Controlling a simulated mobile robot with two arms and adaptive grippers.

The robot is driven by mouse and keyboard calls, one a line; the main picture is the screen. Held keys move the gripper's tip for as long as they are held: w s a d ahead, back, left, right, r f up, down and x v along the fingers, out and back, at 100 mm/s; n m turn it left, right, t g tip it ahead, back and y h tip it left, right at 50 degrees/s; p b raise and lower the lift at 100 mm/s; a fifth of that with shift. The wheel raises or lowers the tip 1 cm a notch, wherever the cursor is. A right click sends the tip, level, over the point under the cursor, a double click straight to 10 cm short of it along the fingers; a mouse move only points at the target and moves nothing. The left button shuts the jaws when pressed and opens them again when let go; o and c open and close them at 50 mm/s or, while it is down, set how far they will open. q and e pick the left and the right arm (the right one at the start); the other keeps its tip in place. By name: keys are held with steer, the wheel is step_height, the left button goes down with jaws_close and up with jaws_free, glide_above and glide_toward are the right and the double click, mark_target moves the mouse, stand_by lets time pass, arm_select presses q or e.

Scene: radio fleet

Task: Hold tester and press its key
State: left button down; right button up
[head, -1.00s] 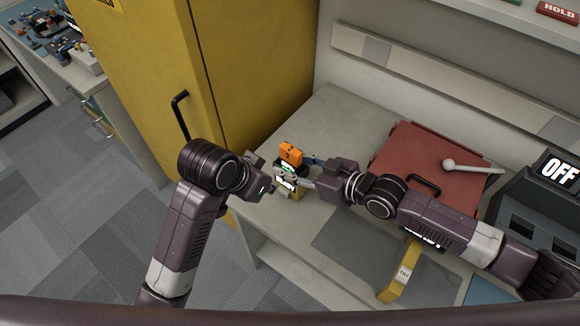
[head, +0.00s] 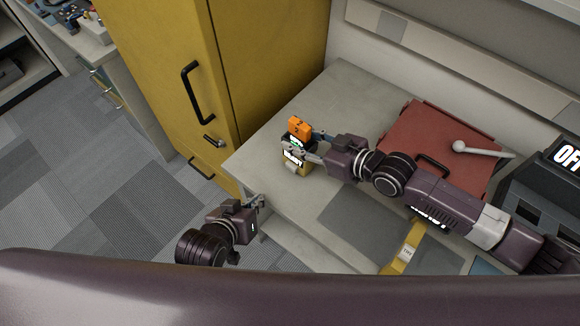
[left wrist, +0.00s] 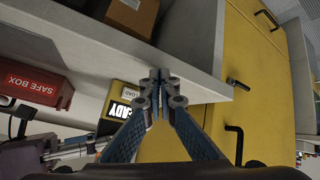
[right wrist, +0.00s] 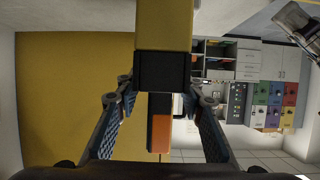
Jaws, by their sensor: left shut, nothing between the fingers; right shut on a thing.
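The tester (head: 298,127) is upright, with an orange top, a lit screen and a yellow lower part, near the left end of the grey bench. My right gripper (head: 314,150) is shut on it from the right. The right wrist view shows the tester's yellow body (right wrist: 164,25) and dark band between the fingers. My left gripper (head: 259,203) is shut and empty, apart from the tester, below and left of it by the bench edge. In the left wrist view the tester's screen (left wrist: 124,111) reads "READY", partly hidden by a finger.
A yellow cabinet (head: 222,60) with black handles stands left of the bench (head: 352,98). A red box (head: 437,137) lies right of the tester, under my right arm's far side. A yellow tagged strap (head: 405,250) and a dark console (head: 545,192) are further right.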

mark_target(285, 179)
stand_by(0.3)
arm_select(q)
steer(key=shift+w+d, duration=0.9)
steer(key=shift+w, duration=0.25)
steer(key=shift+w+d, duration=0.9)
steer(key=shift+w, duration=0.3)
steer(key=shift+w+d, duration=0.9)
steer(key=shift+w, duration=0.25)
steer(key=shift+w+d, duration=0.3)
steer(key=shift+w, duration=0.05)
steer(key=shift+w+d, duration=0.3)
steer(key=shift+w, duration=0.1)
steer(key=shift+s+a, duration=0.6)
steer(key=shift+s, duration=0.15)
steer(key=shift+s+a, duration=0.8)
steer(key=shift+s, duration=0.2)
steer(key=shift+s+a, duration=0.75)
steer(key=shift+s, duration=0.25)
